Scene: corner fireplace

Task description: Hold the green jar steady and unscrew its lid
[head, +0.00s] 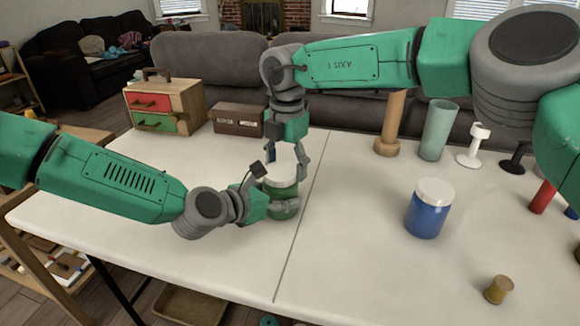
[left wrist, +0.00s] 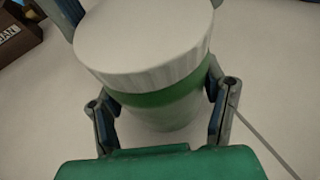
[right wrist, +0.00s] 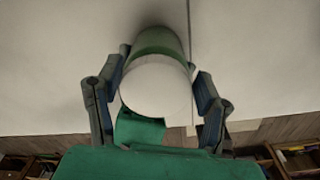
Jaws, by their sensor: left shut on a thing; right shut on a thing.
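The green jar (head: 283,198) stands upright on the white table, with its white lid (head: 281,170) on top. My left gripper (head: 270,198) is shut around the jar's body from the left. My right gripper (head: 283,165) comes from above and is shut on the lid. In the left wrist view the lid (left wrist: 145,35) sits over the green body (left wrist: 155,105), between the fingers. In the right wrist view the lid (right wrist: 157,88) lies between my right fingers and the green body (right wrist: 158,42) shows beyond it. Whether the lid is loose cannot be told.
A blue jar (head: 429,210) with a white lid stands to the right, with a wooden spool (head: 498,289) in front of it. A green cup (head: 437,130) and a wooden post (head: 391,125) stand behind. A small drawer chest (head: 165,103) and a dark box (head: 238,119) are at the back left.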

